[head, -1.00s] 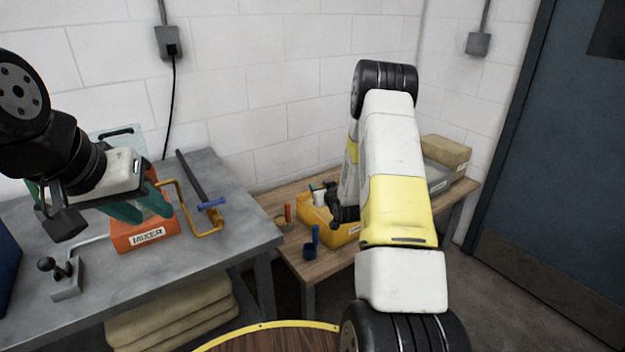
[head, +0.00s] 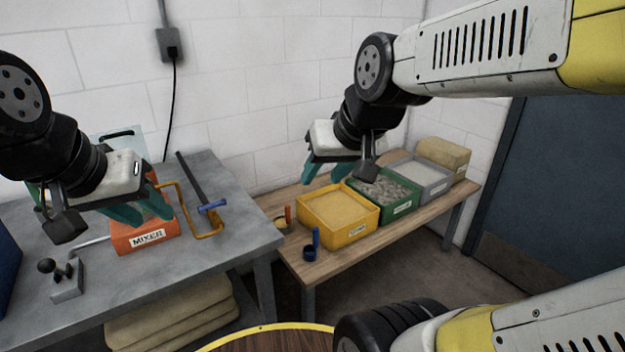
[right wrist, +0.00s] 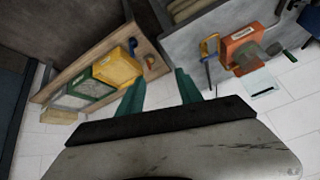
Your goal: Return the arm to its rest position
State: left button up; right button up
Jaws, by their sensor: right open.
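My right arm (head: 480,50) comes in from the right of the head view. Its gripper (head: 322,178) hangs in the air above the wooden bench, with teal fingers pointing down. In the right wrist view the right gripper (right wrist: 158,92) has its two teal fingers spread apart with nothing between them. My left gripper (head: 140,208) is at the left, over the grey metal table by the orange mixer box (head: 145,235). Its teal fingers overlap the box in the picture, and I cannot tell whether they are open or shut.
The wooden bench (head: 330,268) bears a yellow bin (head: 352,232), a green bin (head: 402,208), a grey bin (head: 437,187) and a blue scoop (head: 312,248). The grey table (head: 215,262) also bears a lever (head: 66,280) and a blue-handled clamp (head: 212,207).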

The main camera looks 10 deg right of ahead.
jog(key=shift+g, duration=0.4)
jog(key=s, duration=0.4)
jog(key=shift+s+a+f, duration=0.1)
jog(key=shift+s+a, duration=0.2)
jog(key=shift+a, duration=0.05)
jog(key=shift+o, duration=0.6)
